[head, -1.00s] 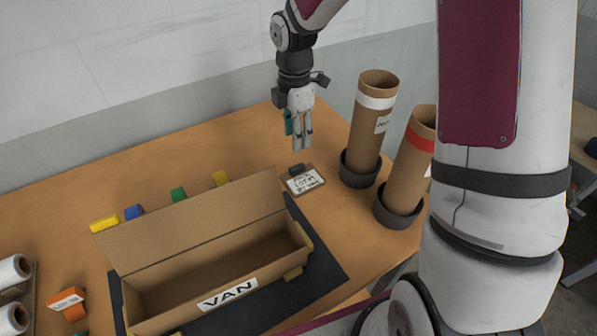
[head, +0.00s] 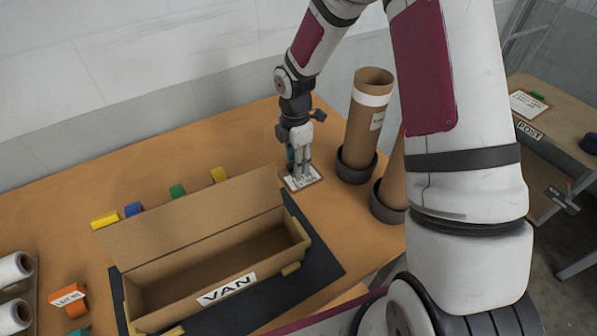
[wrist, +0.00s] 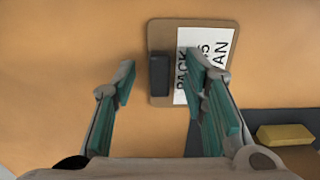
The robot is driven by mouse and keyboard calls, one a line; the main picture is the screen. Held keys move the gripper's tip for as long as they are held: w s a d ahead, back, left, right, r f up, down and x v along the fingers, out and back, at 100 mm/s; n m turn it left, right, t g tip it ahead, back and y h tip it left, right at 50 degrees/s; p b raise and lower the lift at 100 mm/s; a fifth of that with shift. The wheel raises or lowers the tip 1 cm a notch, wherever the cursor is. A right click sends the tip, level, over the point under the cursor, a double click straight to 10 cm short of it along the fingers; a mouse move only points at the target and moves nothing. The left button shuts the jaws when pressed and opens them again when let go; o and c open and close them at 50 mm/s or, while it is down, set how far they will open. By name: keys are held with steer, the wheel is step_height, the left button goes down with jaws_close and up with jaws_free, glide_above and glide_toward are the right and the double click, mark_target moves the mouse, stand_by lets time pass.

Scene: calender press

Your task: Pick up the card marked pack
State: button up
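The card marked pack is a white sheet on a small brown clipboard, lying flat on the table to the right of the carton; it shows in the head view (head: 312,180) and in the wrist view (wrist: 222,42), where "PACK" and "VAN" can be read. A dark block-like clip (wrist: 159,75) sits at its edge. My gripper (head: 299,164) is just above the card, pointing down. In the wrist view my gripper (wrist: 162,72) is open, its teal finger pads either side of the clip, with nothing held. The right finger covers part of the writing.
An open carton marked VAN (head: 160,291) stands on a dark mat (head: 320,264) to the left. Cardboard tubes in dark cups (head: 355,166) stand close on the right. Colored blocks (head: 178,191) lie behind the carton. Another table (head: 560,140) is at far right.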

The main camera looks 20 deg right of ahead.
jaws_close()
steer(key=shift+r, duration=0.1)
